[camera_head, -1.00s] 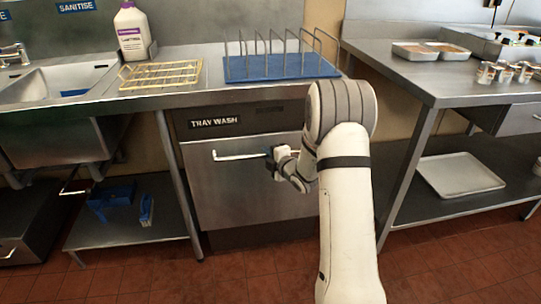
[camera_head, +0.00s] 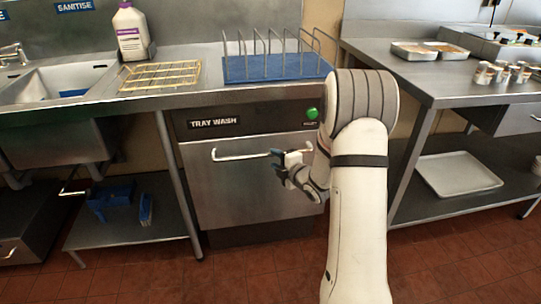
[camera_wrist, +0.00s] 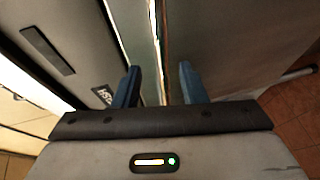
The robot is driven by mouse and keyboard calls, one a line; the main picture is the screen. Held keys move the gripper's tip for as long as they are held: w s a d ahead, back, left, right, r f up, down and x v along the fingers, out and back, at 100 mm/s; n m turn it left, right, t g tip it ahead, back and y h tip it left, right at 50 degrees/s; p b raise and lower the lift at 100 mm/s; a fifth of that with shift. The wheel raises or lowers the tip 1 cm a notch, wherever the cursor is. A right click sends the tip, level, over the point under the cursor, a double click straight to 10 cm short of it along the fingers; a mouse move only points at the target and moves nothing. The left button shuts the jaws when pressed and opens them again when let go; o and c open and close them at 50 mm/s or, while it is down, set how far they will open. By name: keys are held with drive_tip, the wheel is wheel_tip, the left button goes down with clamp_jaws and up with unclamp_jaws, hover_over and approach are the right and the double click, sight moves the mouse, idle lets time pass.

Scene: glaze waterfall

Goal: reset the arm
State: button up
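My gripper (camera_head: 277,161) is in front of the tray wash door (camera_head: 235,190), near the right part of its bar handle (camera_head: 228,155). In the wrist view, its two blue fingers (camera_wrist: 158,85) stand apart with nothing between them, so it is open and empty. The wrist view also shows the machine front, tilted, with a gap line between panels beyond the fingers. My arm reaches in from the lower right of the head view. Whether the fingers touch the handle, I cannot tell.
Above the machine is a counter with a blue mat and wire rack (camera_head: 275,66), a yellow wire rack (camera_head: 160,76) and a white bottle (camera_head: 130,32). A green button (camera_head: 312,113) is on the machine. A steel table (camera_head: 420,72) stands at the right. Floor in front is clear.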

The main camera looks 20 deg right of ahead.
drive_tip(key=shift+s+d+r, duration=0.15)
drive_tip(key=shift+s+d, duration=0.1)
drive_tip(key=shift+s, duration=0.4)
